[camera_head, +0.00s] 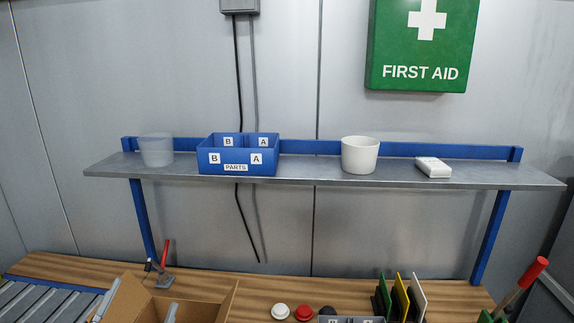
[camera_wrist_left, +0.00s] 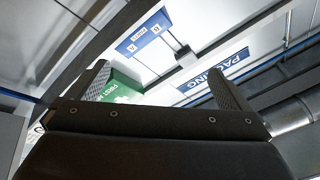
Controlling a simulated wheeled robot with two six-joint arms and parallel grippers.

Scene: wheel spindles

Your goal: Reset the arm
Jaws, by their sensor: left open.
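My left gripper (camera_head: 140,304) shows only by its two grey fingertips at the bottom left of the head view, in front of the open cardboard box (camera_head: 214,306). In the left wrist view the two dark fingers of this gripper (camera_wrist_left: 160,84) stand wide apart with nothing between them. They point up toward the ceiling and the signs. The rest of the left arm is hidden below the head view. My right gripper is in neither view.
A wall shelf (camera_head: 310,176) holds a clear cup (camera_head: 156,150), a blue parts bin (camera_head: 238,163), a white cup (camera_head: 360,155) and a small white box (camera_head: 433,167). Below it, the wooden bench (camera_head: 75,268) carries a red-handled clamp (camera_head: 163,272), buttons and upright coloured plates (camera_head: 399,298).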

